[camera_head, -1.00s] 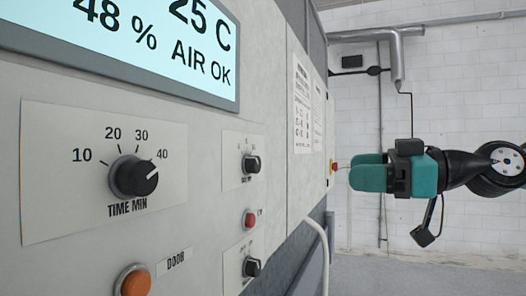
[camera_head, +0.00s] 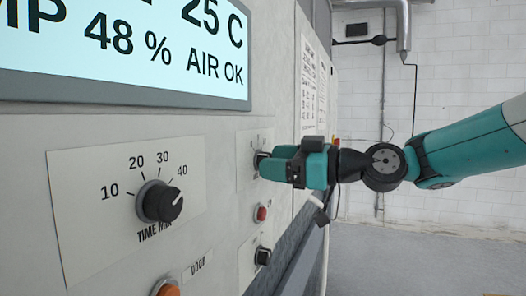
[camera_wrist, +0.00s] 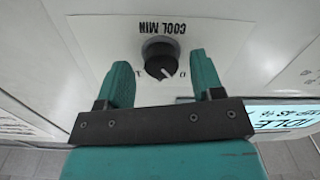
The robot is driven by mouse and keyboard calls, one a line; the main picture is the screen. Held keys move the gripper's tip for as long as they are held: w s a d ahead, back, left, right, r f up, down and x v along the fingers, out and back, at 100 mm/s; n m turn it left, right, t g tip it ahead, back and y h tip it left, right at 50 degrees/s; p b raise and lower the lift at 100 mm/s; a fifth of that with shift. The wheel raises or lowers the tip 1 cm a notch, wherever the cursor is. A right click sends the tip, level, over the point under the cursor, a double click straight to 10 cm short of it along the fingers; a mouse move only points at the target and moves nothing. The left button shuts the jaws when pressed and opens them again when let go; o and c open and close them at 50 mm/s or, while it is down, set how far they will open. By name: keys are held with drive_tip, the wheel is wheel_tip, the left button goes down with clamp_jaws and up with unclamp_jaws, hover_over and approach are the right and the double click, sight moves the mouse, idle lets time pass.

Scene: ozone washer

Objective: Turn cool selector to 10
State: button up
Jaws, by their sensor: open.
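The cool selector is a black round knob (camera_wrist: 160,60) under an upside-down "COOL MIN" label in the wrist view. A white pointer line shows on its face; the scale numbers are mostly hidden or too small to read. In the head view the knob (camera_head: 260,158) is partly hidden behind my gripper (camera_head: 270,164). My teal gripper also shows in the wrist view (camera_wrist: 163,78). Its two fingers are apart, one on each side of the knob. I cannot tell whether either finger touches it.
A larger "TIME MIN" knob (camera_head: 160,202) sits left on the panel, pointing near 40. A red button (camera_head: 261,213) and another black knob (camera_head: 263,256) lie below the gripper. An orange button (camera_head: 168,289) is at the lower left. The display (camera_head: 130,45) is above. Open floor lies right.

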drive_tip(key=shift+a, duration=0.3)
drive_tip(key=c, duration=0.9)
drive_tip(key=shift+f, duration=0.1)
drive_tip(key=shift+m+p, duration=0.55)
drive_tip(key=shift+m, duration=7.45)
